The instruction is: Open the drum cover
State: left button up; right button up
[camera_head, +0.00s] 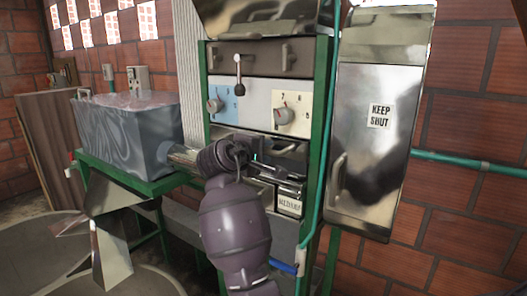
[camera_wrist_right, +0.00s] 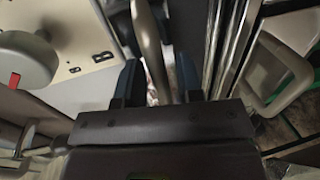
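A green-framed machine stands at the centre of the head view. A metal panel with a small label (camera_head: 289,206), too small to read, sits low on it; I cannot tell for sure which part is the drum cover. My right arm reaches up in front of this lower panel, and my right gripper (camera_head: 292,183) is beside it, partly hidden. In the right wrist view its two dark fingers (camera_wrist_right: 157,85) stand apart. A rounded grey bar (camera_wrist_right: 149,42) runs down between them; I cannot tell whether they touch it. My left gripper is not in view.
A metal door (camera_head: 375,165) marked KEEP SHUT, with a handle (camera_head: 338,178), is at the right. The control panel (camera_head: 258,106) has two knobs and a lever. A grey tank (camera_head: 128,132) stands at the left. A teal pipe (camera_head: 470,162) runs along the brick wall.

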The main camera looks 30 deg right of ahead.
grip_shut()
